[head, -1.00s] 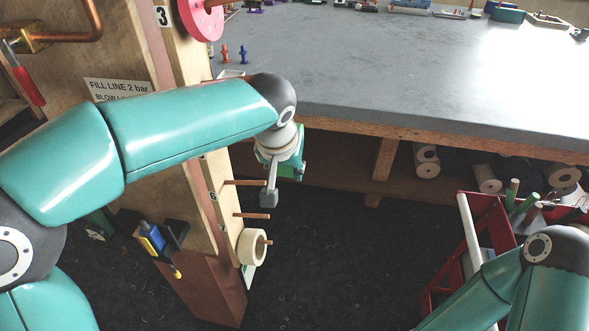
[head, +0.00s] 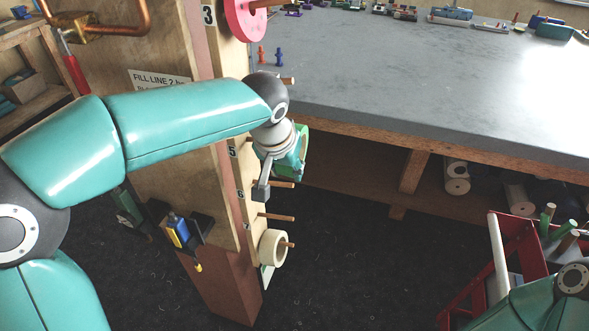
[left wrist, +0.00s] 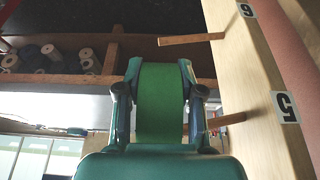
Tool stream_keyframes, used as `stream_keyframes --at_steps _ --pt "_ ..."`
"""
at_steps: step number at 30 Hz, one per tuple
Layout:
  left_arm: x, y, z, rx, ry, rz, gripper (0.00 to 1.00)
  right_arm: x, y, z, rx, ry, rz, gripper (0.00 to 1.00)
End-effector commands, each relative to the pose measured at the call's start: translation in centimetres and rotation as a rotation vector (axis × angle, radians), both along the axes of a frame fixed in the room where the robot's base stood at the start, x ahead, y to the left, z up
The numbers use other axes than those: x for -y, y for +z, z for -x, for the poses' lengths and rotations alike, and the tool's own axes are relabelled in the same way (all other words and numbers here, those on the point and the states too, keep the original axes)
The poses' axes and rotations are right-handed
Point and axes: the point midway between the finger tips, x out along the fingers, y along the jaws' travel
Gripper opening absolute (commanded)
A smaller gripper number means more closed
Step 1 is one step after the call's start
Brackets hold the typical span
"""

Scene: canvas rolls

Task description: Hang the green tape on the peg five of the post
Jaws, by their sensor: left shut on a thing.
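The green tape (left wrist: 160,100) is a roll held between the two fingers of my left gripper (left wrist: 162,95), which is shut on it. In the head view the tape (head: 304,146) shows at the gripper, beside the wooden post (head: 230,205) at the height of its label 5. In the left wrist view peg five (left wrist: 228,119) sticks out from the post near label 5 (left wrist: 285,107), and its tip reaches behind the right finger. I cannot tell whether the tip is inside the roll. Peg five is hidden in the head view. My right gripper is out of view.
A bare peg six (head: 283,184) and another bare peg (head: 276,217) lie below. A cream tape roll (head: 272,247) hangs on the lowest visible peg. A pink disc (head: 243,18) hangs above. A grey workbench (head: 430,85) stands behind, and a red crate (head: 465,300) at lower right.

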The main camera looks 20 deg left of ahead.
Motion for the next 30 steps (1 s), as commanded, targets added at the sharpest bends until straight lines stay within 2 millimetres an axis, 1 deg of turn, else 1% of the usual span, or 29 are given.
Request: stream_keyframes --at_steps 10,15,21,30 --pt "-2.2 0.0 -0.1 0.001 0.003 0.001 0.0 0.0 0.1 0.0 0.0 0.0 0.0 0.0" --pt "-2.9 -0.6 -0.1 0.002 0.002 0.0 0.0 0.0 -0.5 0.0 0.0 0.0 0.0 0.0" --pt "-3.3 -1.0 -0.1 0.001 0.002 0.0 0.0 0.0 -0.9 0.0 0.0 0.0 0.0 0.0" --pt "-3.4 -1.0 -0.1 0.001 0.002 0.0 0.0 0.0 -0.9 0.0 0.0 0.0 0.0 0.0"
